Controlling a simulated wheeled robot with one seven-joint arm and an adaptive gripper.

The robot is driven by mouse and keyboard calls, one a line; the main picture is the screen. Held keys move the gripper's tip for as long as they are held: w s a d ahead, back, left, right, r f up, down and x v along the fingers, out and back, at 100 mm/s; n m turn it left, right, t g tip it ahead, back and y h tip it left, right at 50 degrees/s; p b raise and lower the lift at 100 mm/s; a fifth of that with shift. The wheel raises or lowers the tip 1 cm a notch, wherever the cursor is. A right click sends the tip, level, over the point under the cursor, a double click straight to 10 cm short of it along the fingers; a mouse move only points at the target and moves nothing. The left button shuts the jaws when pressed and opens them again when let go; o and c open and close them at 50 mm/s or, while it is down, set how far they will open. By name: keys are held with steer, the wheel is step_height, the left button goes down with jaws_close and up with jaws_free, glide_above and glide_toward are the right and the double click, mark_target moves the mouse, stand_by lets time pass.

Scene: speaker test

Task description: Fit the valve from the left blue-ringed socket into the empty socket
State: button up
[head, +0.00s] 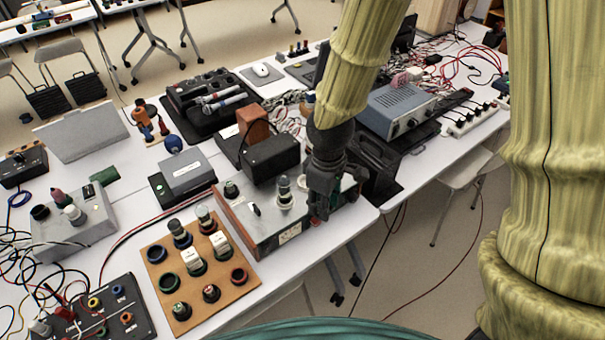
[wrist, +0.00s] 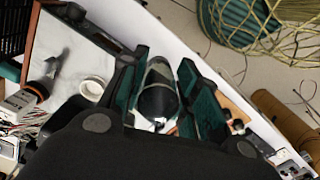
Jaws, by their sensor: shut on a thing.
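My gripper (head: 320,212) hangs over the right part of a grey metal box (head: 262,222) with reddish ends. In the wrist view its teal-padded fingers are shut on a valve (wrist: 158,98), glassy with a dark part. That valve is hidden behind the fingers in the head view. On the wooden board (head: 214,296) at front left, the left blue-ringed socket (head: 157,254) looks empty. Another valve (head: 178,229) stands behind it. A further valve (head: 284,190) stands upright on the metal box.
Another valve (head: 205,217) and white-topped parts stand on the board. A black box (head: 271,156) lies behind the metal box, and a blue-grey instrument (head: 398,110) stands farther back. Cables cover the left front. The table edge runs close to the gripper.

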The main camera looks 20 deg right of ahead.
steer(key=shift+w+d+f+p, duration=0.15)
steer(key=shift+w+f+p, duration=0.8)
steer(key=shift+w, duration=1.65)
steer(key=shift+w+d+f+p, duration=0.15)
steer(key=shift+w+f+p, duration=0.75)
steer(key=shift+w, duration=1.7)
steer(key=shift+w+d+f+p, duration=0.15)
steer(key=shift+w+f+p, duration=0.45)
steer(key=shift+w+p, duration=1.35)
steer(key=shift+w+f+b, duration=0.3)
steer(key=shift+w+b, duration=0.4)
steer(key=shift+b, duration=0.1)
steer(key=o, duration=1)
steer(key=shift+r, duration=0.1)
steer(key=shift+r+b, duration=1.65)
steer(key=shift+r, duration=4.6)
